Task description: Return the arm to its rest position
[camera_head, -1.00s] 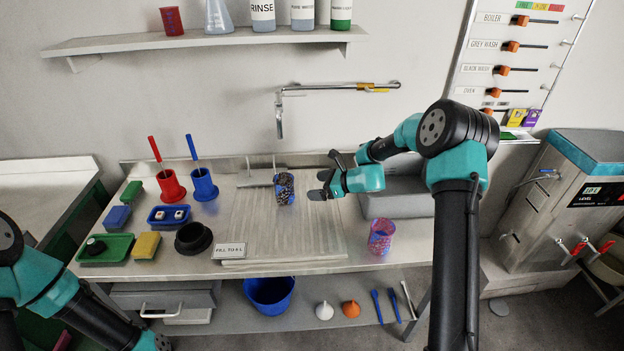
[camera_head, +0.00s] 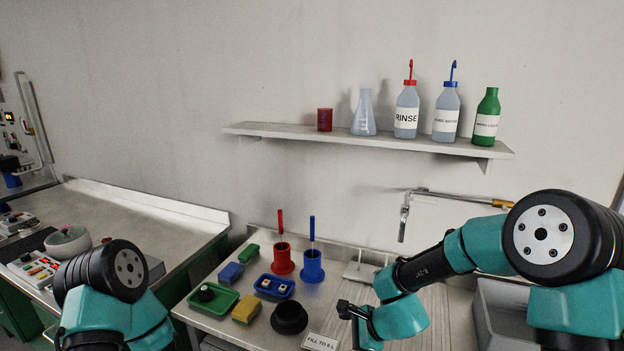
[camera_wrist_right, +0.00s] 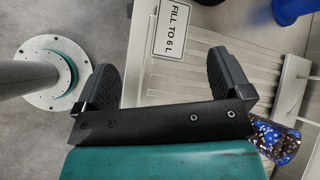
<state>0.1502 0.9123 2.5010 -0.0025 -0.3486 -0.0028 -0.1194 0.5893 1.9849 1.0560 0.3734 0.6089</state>
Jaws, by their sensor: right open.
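My right arm comes in from the right in the head view. Its gripper (camera_head: 352,318) hangs over the draining board (camera_head: 440,305), close to the "FILL TO 6 L" sign (camera_head: 320,342). In the right wrist view the two fingers (camera_wrist_right: 167,77) stand wide apart with nothing held between them. A patterned cup (camera_wrist_right: 278,142) stands beside the right finger, partly hidden by the gripper body. Of my left arm, only upper links show at the lower left of the head view; its gripper is out of frame.
A tap (camera_head: 404,220) is on the wall behind the right arm. A red holder (camera_head: 283,260), a blue holder (camera_head: 312,267), a black bowl (camera_head: 289,318) and a green tray (camera_head: 213,303) stand left of the gripper. A shelf (camera_head: 360,137) with bottles hangs above.

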